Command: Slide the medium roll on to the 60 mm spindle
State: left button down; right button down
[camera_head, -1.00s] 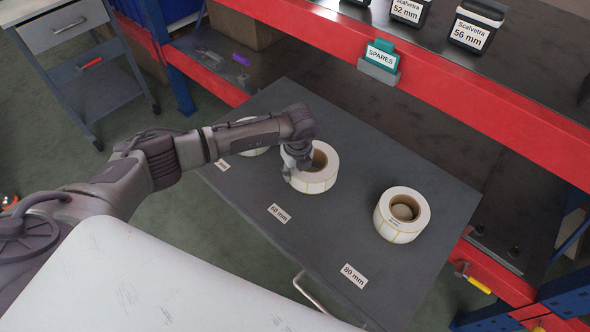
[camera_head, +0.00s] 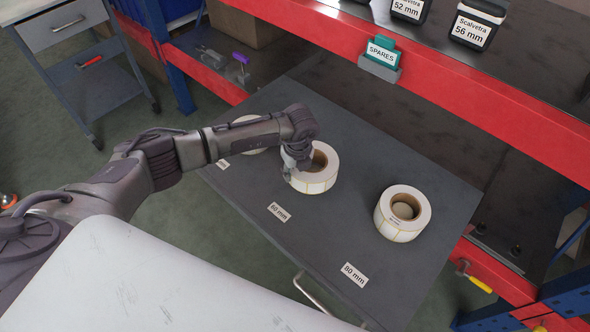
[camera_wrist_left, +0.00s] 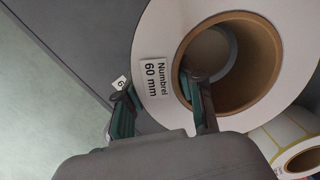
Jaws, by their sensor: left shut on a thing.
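The medium roll (camera_head: 318,180) is a white label roll with a brown core, over the grey board behind the 60 mm tag (camera_head: 278,212). Its top label reads "Numbrel 60 mm" in the left wrist view (camera_wrist_left: 155,84). My left gripper (camera_head: 291,165) is shut on the roll's near-left wall, one finger inside the core and one outside, as the left wrist view (camera_wrist_left: 160,105) shows. A pale round shape (camera_wrist_left: 210,52) shows inside the core, perhaps the spindle; most of it is hidden. I cannot tell whether the roll rests on the board. My right gripper is out of view.
A larger roll (camera_head: 403,229) stands at the right behind the 80 mm tag (camera_head: 354,274). Another roll (camera_head: 250,150) is partly hidden behind my left arm. A red shelf beam (camera_head: 440,88) with a SPARES holder (camera_head: 381,62) runs behind the board. Bare board lies between the rolls.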

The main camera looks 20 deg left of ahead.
pick_arm(q)
jog(key=shift+f+b, duration=0.75)
jog(key=shift+f, duration=0.2)
jog(key=c, duration=0.7)
grip_release()
jog(key=shift+o, duration=0.4)
jog(key=r, duration=0.8)
jog(key=s+d+r, duration=0.1)
jog(key=r, duration=0.3)
